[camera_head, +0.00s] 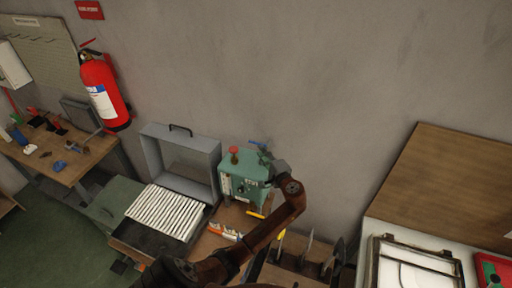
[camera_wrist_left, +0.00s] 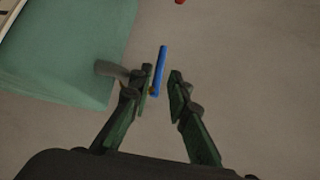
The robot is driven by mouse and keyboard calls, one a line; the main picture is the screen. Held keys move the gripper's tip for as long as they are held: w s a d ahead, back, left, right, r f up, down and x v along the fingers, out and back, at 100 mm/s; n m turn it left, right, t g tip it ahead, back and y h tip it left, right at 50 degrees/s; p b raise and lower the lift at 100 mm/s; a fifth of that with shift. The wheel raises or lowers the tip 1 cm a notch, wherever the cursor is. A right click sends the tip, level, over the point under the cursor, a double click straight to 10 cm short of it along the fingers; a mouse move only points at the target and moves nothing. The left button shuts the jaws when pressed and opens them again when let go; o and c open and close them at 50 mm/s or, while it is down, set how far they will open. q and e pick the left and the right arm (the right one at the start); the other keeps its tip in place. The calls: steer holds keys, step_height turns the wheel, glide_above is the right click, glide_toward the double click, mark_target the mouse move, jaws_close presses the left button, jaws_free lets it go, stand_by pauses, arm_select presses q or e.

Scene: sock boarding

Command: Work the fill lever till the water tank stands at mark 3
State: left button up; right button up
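A teal machine (camera_head: 243,180) stands on the bench against the wall, with a small dial and a pale strip on its front. I cannot read any water level or marks. A blue lever (camera_head: 257,144) sticks up at its top rear, and it also shows in the wrist view (camera_wrist_left: 160,68). My left gripper (camera_head: 279,167) is at the machine's upper right side. In the wrist view my left gripper (camera_wrist_left: 161,84) is open. The blue lever shows in the gap between its fingers, close to the left finger; I cannot tell whether they touch. My right gripper is not in view.
An open grey case (camera_head: 182,153) with a row of white pieces (camera_head: 166,212) is to the left. A white-topped station (camera_head: 412,238) is at the right.

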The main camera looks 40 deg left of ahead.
mark_target(256, 143)
arm_select(q)
steer(key=shift+w+a, duration=0.25)
steer(key=shift+a, duration=0.15)
steer(key=p+x, duration=0.1)
steer(key=x, duration=0.5)
steer(key=shift+r+p, duration=0.1)
steer(key=shift+p, duration=0.25)
steer(key=shift+w+a, duration=0.2)
steer(key=shift+a, duration=0.1)
jaws_close()
steer(key=shift+f, duration=0.2)
